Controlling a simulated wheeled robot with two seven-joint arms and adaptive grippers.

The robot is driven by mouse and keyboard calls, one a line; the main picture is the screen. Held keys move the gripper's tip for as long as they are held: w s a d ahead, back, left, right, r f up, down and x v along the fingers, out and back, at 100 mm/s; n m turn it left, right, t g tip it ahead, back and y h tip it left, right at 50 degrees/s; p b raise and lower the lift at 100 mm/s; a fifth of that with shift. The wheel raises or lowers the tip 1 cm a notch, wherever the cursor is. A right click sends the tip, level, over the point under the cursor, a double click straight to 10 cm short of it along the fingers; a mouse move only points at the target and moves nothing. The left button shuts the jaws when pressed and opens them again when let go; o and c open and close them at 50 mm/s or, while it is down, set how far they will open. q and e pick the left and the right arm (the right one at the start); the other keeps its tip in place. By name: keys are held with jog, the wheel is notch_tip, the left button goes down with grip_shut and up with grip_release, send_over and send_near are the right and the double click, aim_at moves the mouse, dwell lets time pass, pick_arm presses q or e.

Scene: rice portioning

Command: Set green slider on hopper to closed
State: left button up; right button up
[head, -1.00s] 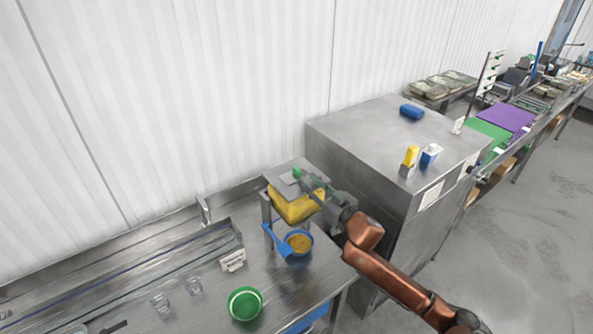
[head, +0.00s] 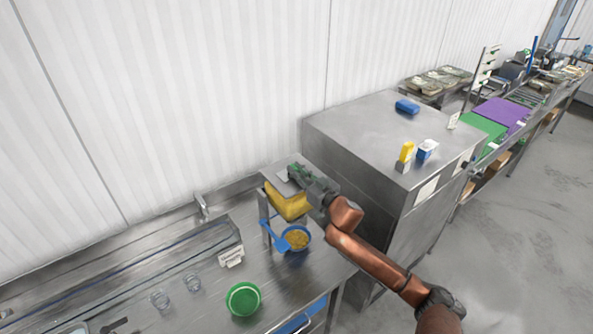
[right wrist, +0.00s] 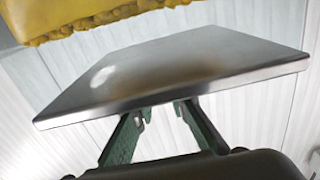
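The hopper (head: 289,204) is yellow and stands on a metal stand at the right end of the steel bench. A flat metal plate (head: 283,186) lies over it, and the plate also fills the middle of the right wrist view (right wrist: 170,72). My right gripper (head: 297,172) is at the top of the hopper. In the right wrist view, its two green fingers (right wrist: 162,112) rise to the plate with a gap between them, and the plate hides their tips. I cannot tell the green slider apart from the green fingers. My left gripper is out of view.
A blue bowl (head: 307,237) of yellow grains stands below the hopper with a blue scoop (head: 272,236). A green bowl (head: 243,299) and two glasses (head: 160,299) are on the bench. A steel cabinet (head: 365,135) stands close on the right.

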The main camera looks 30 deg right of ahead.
aim_at(307, 165)
grip_shut()
jog(key=shift+d, duration=0.1)
jog(key=d, duration=0.4)
jog(key=shift+w+d+r+p, duration=0.1)
jog(key=shift+w+p, duration=0.1)
jog(key=shift+p, duration=0.2)
jog(key=shift+o, duration=2.2)
grip_release()
jog(key=shift+d, duration=0.15)
jog(key=shift+o, duration=0.2)
jog(key=shift+s, duration=0.15)
